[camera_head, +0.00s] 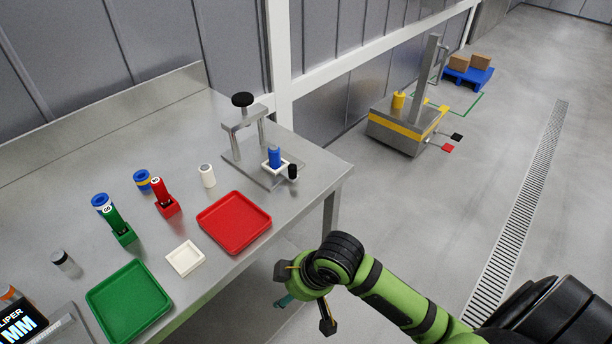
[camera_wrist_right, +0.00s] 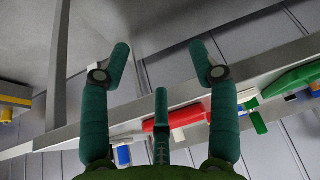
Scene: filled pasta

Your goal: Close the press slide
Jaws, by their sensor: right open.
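The press (camera_head: 243,125) stands at the right end of the steel table, a metal frame with a black knob (camera_head: 242,99) on top. Its slide (camera_head: 263,176) sticks out in front of the frame. My right gripper (camera_head: 304,298) is open and empty, off the table's front edge, below and apart from the slide. Its spread fingers (camera_wrist_right: 160,62) fill the middle of the right wrist view. My left gripper is not in view.
A red tray (camera_head: 234,194), a white dish (camera_head: 184,271) and a green tray (camera_head: 103,310) line the table's front. Red (camera_head: 168,209) and green (camera_head: 124,236) holders and a white cylinder (camera_head: 207,176) stand behind. A cart (camera_head: 398,132) stands on the floor beyond.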

